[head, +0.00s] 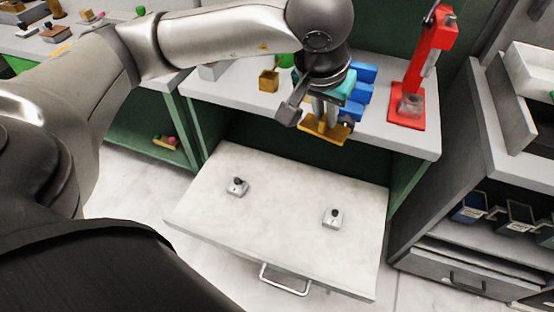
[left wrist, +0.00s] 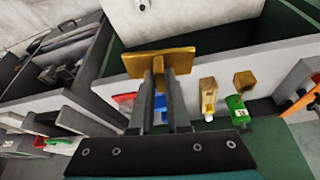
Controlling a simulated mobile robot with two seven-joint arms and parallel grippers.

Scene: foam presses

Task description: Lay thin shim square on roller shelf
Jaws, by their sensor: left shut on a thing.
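My left gripper (head: 322,106) is shut on a flat gold-yellow square plate (head: 324,131) by a small grip on its face, likely the thin shim. The plate also shows in the left wrist view (left wrist: 150,62), at the tips of the two grey fingers (left wrist: 168,84). In the head view it hangs around the bench's front edge, above and behind the pale pulled-out shelf (head: 285,235), likely the roller shelf. My right gripper is not in view.
The bench top (head: 225,88) carries a gold block (head: 268,80), blue pieces (head: 361,88) and a red press-like stand (head: 415,85). A grey cabinet (head: 470,225) with dark bins stands at right. The shelf is clear between and around its two blocks.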

